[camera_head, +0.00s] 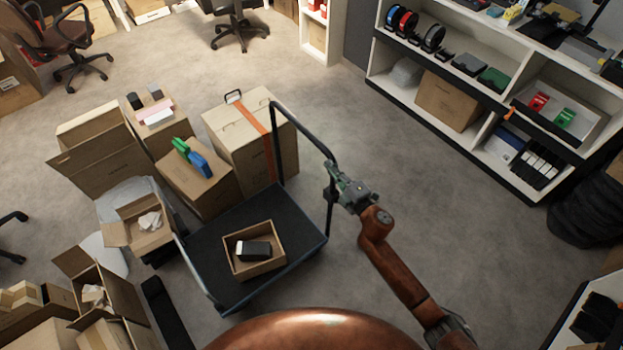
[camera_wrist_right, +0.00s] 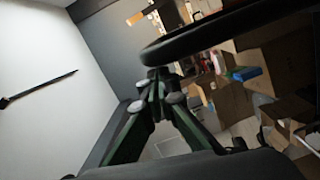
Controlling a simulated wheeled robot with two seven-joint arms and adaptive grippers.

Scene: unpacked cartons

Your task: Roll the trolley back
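The trolley (camera_head: 205,245) has a dark flat deck and a tubular push handle (camera_head: 303,130) at its upper right. A low bar rises on its left side. An open carton (camera_head: 268,268) with a black-and-white item inside stands on the deck. My right gripper (camera_head: 334,182) is at the handle's right post, just below the bent corner. In the right wrist view its fingers (camera_wrist_right: 160,85) are drawn together at the handle tube (camera_wrist_right: 205,40) and look shut on it; the contact is partly hidden. My left gripper is not in view.
A closed carton with an orange strap (camera_head: 228,128) stands close behind the trolley. More cartons (camera_head: 197,188) crowd its left side. A white shelf unit (camera_head: 460,100) runs along the upper right. The floor (camera_head: 410,180) between trolley and shelves is clear.

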